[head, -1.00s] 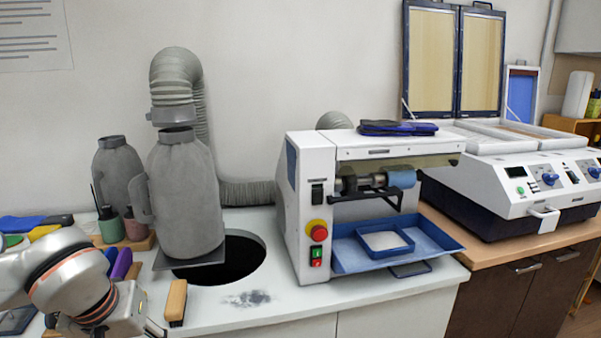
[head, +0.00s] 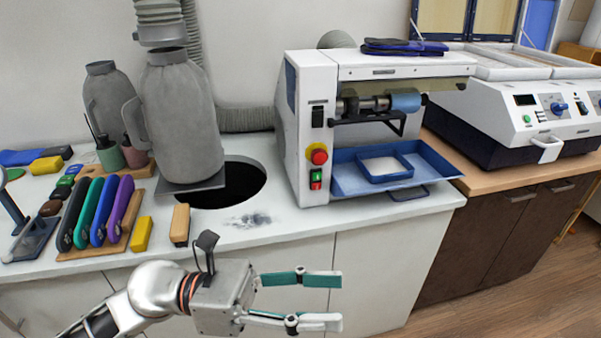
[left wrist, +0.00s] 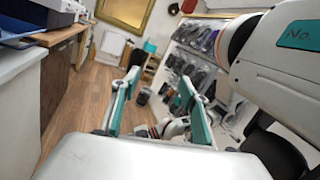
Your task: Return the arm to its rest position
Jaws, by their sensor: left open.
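My left gripper (head: 340,301) is in the lower middle of the head view, in front of the white counter's front face. Its two fingers with teal parts are apart, with nothing between them. In the left wrist view the same open fingers (left wrist: 157,103) point out over the wooden floor and a shelf area, with a gap between them. My left arm (head: 155,290) comes in from the lower left. My right gripper is not clearly seen in either view.
The white counter (head: 295,222) carries a grinding machine (head: 305,130), a grey extraction bag (head: 182,125) by a round hole, and several coloured tools (head: 97,210). A brown cabinet (head: 480,240) stands at right. Wooden floor (left wrist: 90,95) is open ahead of the left gripper.

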